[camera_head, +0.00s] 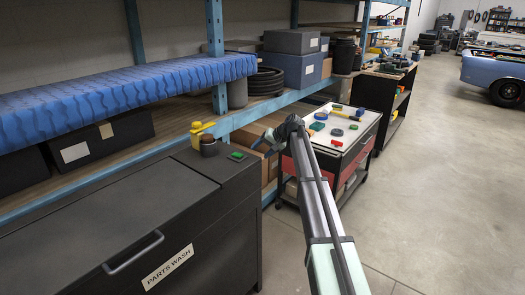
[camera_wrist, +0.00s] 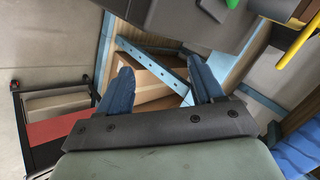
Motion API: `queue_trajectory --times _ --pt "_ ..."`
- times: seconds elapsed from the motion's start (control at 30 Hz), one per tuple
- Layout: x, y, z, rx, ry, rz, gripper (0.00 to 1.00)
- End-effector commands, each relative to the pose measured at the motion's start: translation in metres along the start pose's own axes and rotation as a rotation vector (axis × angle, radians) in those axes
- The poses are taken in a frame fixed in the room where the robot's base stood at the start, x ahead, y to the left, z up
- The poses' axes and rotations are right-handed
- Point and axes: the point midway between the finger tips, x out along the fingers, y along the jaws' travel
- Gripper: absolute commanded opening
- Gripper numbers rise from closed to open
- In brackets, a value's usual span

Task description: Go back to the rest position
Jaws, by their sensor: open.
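My gripper (camera_wrist: 163,88) shows in the wrist view with its two blue fingers spread wide apart and nothing between them. Cardboard boxes and a blue shelf beam show beyond the fingers. In the head view my arm reaches up from the lower right, and my gripper (camera_head: 268,136) is at its far end, between the parts washer (camera_head: 120,225) and the tool cart (camera_head: 352,135). The arm's end hides much of the fingers there. I cannot tell its exact distance from the shelf behind.
Several small tools and parts lie on the cart. Blue-framed shelving (camera_head: 230,122) runs behind. Open floor (camera_head: 440,190) lies to the right.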

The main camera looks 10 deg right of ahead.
Motion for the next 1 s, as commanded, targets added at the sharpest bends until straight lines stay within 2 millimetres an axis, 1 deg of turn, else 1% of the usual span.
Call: queue_trajectory --times 0.27,0.37,0.47,0.57,0.6,0.63,0.7,0.77,0.8,0.87,0.9,0.97,1.0 --pt "0.0 0.002 0.001 0.002 0.001 0.003 0.67" --pt "0.001 0.015 0.006 0.019 0.001 0.023 0.67" --pt "0.007 0.043 0.021 0.053 -0.001 0.064 0.67" --pt "0.015 0.083 0.043 0.104 -0.005 0.125 0.67" --pt "0.019 0.101 0.054 0.126 -0.007 0.153 0.67" --pt "0.021 0.115 0.062 0.144 -0.008 0.176 0.67" --pt "0.04 0.13 0.086 0.146 -0.036 0.196 0.67" --pt "0.054 0.144 0.107 0.149 -0.059 0.213 0.67" --pt "0.062 0.153 0.122 0.151 -0.074 0.225 0.67" --pt "0.075 0.167 0.144 0.153 -0.098 0.244 0.67" --pt "0.084 0.177 0.16 0.155 -0.115 0.256 0.67" --pt "0.095 0.191 0.185 0.157 -0.14 0.276 0.67" --pt "0.103 0.2 0.202 0.158 -0.157 0.289 0.67"
